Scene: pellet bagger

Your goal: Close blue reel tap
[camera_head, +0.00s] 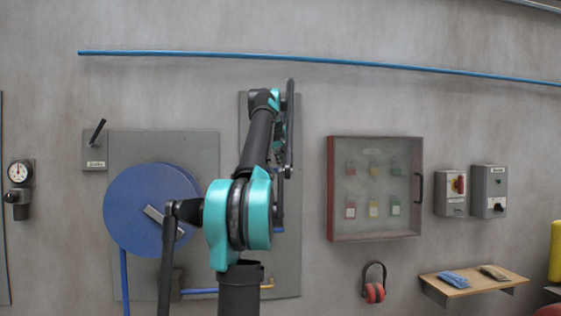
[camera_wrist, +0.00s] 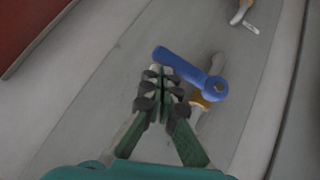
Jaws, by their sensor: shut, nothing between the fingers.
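The blue tap lever (camera_wrist: 188,72) shows in the wrist view, with a round blue hub at its right end and a brass-coloured body (camera_wrist: 199,101) partly hidden beneath it. It is mounted on a grey panel. My gripper (camera_wrist: 160,80) is shut and empty, its fingertips close beside the lever's free left end. I cannot tell whether they touch it. In the head view my arm covers much of the grey panel (camera_head: 288,262), and a small blue piece shows beside it; the gripper is mostly hidden there. A blue reel (camera_head: 140,200) is on the wall to the left.
A red-framed key cabinet (camera_head: 330,190) hangs right of the panel. Two switch boxes, the nearer one (camera_head: 451,193), and a wooden shelf (camera_head: 470,284) are farther right. A yellow-handled fitting (camera_wrist: 240,12) with a label sits near the wrist view's top edge.

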